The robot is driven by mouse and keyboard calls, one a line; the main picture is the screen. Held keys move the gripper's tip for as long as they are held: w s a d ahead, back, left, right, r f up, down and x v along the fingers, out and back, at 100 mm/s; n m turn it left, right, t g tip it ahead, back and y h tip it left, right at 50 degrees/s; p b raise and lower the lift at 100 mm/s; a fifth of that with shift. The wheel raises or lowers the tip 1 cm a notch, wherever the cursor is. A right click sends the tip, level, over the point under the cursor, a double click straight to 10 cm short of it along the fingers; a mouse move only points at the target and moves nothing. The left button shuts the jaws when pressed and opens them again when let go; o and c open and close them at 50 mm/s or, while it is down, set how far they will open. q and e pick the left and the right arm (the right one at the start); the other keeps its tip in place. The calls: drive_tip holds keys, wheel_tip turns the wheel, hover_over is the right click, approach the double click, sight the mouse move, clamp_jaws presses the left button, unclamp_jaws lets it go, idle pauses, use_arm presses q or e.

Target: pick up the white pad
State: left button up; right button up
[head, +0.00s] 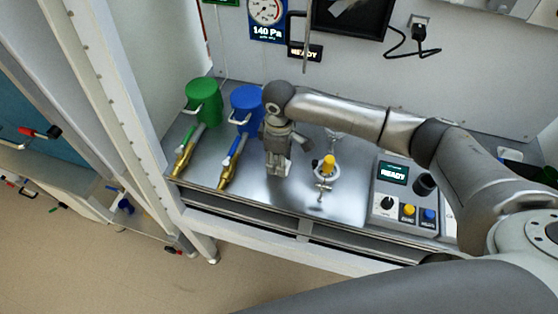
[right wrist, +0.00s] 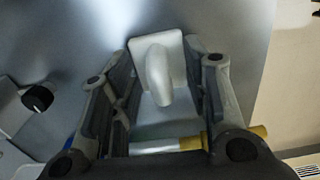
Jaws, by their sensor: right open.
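The white pad (right wrist: 140,49) is a pale square plate with a rounded raised grip (right wrist: 159,76) on it, lying on the metal worktop. My right gripper (right wrist: 164,75) is open, with one finger on each side of the pad's grip. I cannot tell whether the fingers touch it. In the head view my right gripper (head: 277,167) points down at the worktop between the blue canister and the ring stand, and mostly hides the pad. My left gripper is not in view.
A blue canister (head: 246,101) and a green canister (head: 203,98) with brass-nosed valves stand left of the gripper. Right of it are a ring stand with a yellow top (head: 328,163) and a control box (head: 393,205) reading READY. The worktop's front edge is close.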

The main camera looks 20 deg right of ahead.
clamp_jaws()
idle(0.4)
drive_tip(key=shift+r+b, duration=0.5)
drive_tip(key=shift+r, duration=0.05)
drive_tip(key=s+a+r+b, duration=0.2)
drive_tip(key=s+a+r, duration=0.1)
drive_tip(key=a+r, duration=0.3)
drive_tip(key=s+a+r+b, duration=0.2)
drive_tip(key=s+a+r, duration=0.1)
drive_tip(key=a+r, duration=0.3)
drive_tip(key=shift+s+a, duration=0.25)
drive_tip(key=c, duration=0.6)
unclamp_jaws()
clamp_jaws()
